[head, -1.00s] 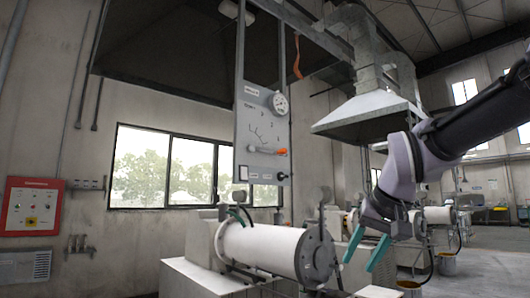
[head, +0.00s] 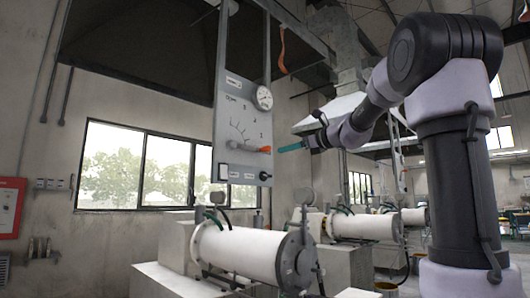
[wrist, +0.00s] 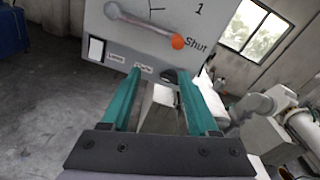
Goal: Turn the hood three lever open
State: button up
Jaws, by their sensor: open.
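The lever (head: 251,149) is a grey bar with an orange knob on a grey hanging panel (head: 228,110). In the wrist view the lever (wrist: 140,24) lies across the panel, its orange knob (wrist: 178,42) beside the word "Shut". My gripper (head: 280,150) has teal fingers and is just right of the knob in the head view. Nothing is between the fingers, and contact with the lever is not visible.
A round gauge (head: 264,98) sits at the panel's upper right. A white switch (wrist: 96,48) is at its lower left. A white mill cylinder (head: 240,250) stands below the panel.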

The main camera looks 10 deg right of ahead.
aim_at(270, 148)
jog(key=shift+m+t, duration=0.4)
jog(key=shift+m, duration=0.4)
jog(key=x, duration=0.4)
jog(key=d+r+x, duration=0.1)
jog(key=x, duration=0.3)
jog(key=w+r+x, duration=0.1)
jog(key=x, duration=0.3)
jog(key=shift+w+d+r, duration=0.1)
jog(key=shift+w+d, duration=0.15)
jog(key=shift+w, duration=0.05)
grip_shut()
